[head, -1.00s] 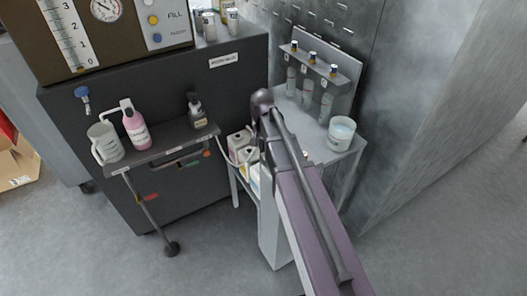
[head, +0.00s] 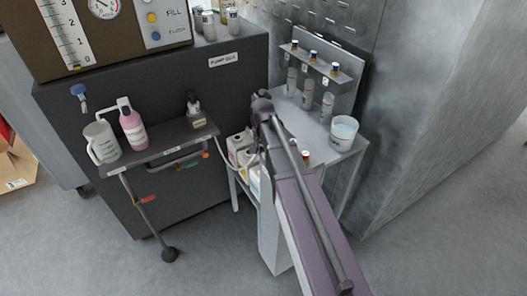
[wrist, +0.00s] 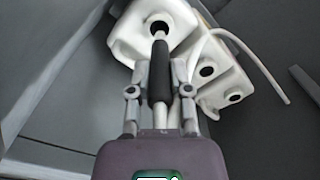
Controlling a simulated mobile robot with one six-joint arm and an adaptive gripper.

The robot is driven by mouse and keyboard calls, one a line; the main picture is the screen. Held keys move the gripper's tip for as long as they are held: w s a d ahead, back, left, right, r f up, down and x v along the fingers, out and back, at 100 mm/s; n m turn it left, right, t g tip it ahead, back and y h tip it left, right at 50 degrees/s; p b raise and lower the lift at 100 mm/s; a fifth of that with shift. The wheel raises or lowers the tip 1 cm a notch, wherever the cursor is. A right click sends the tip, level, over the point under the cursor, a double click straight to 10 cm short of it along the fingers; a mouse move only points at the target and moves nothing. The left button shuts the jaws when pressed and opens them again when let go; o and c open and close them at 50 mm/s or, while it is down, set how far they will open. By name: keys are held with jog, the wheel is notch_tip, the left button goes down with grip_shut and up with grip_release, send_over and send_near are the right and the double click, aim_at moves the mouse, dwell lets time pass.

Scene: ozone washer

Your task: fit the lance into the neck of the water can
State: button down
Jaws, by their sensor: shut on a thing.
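In the wrist view my gripper (wrist: 160,92) is shut on the lance (wrist: 159,72) by its black sleeve. The lance's pale tip points at the round dark neck opening of a white can (wrist: 125,38). The tip overlaps the near rim of that opening; I cannot tell whether it is inside. No label shows in this view, so I cannot confirm that this is the water can. In the head view white cans (head: 239,146) stand low on the grey cart, partly behind my arm. My gripper and the lance are hidden there.
Two more openings in white cans (wrist: 222,88) lie just right of the lance, with a pale hose (wrist: 255,66) curving past them. The grey cart (head: 318,140) holds a white tub (head: 343,133) and several bottles. A shelf with a pink bottle (head: 133,127) stands left.

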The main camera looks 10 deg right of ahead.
jog(key=shift+f+b, duration=0.3)
jog(key=shift+f, duration=0.15)
jog(key=c, duration=0.6)
grip_release()
jog(key=shift+o, duration=0.2)
jog(key=shift+r, duration=0.15)
notch_tip(320, 180, up, 13)
jog(key=p, duration=1.3)
jog(key=s+r+n+p, duration=0.2)
jog(key=s+r+p, duration=0.2)
jog(key=s, duration=0.4)
jog(key=s+r+n+p, duration=0.3)
jog(key=s+r+p, duration=0.2)
jog(key=s, duration=0.3)
jog(key=shift+d, duration=0.25)
